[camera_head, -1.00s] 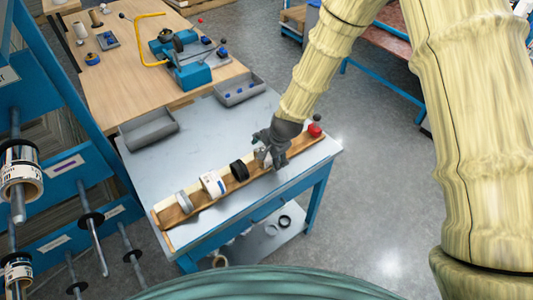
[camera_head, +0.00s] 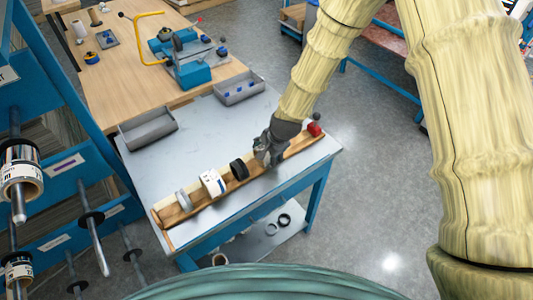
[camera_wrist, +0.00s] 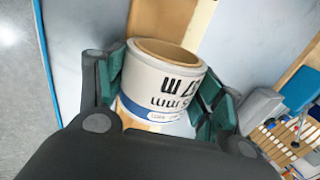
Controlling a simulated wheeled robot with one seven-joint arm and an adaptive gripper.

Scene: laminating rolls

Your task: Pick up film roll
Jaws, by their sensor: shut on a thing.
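The film roll (camera_wrist: 160,78) is white with black print, a blue band near its lower edge and a brown cardboard core. In the wrist view it sits between the green pads of my gripper (camera_wrist: 168,92), which is shut on it from both sides. In the head view my gripper (camera_head: 266,156) is over the right part of the wooden trough (camera_head: 297,149) and hides most of this roll. I cannot tell whether the roll still touches the trough.
Left of my gripper, a black roll (camera_head: 239,169), a white roll (camera_head: 213,182) and a grey roll (camera_head: 183,200) sit in the trough. Grey bins (camera_head: 148,129) stand behind. The tabletop (camera_head: 190,158) between is clear.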

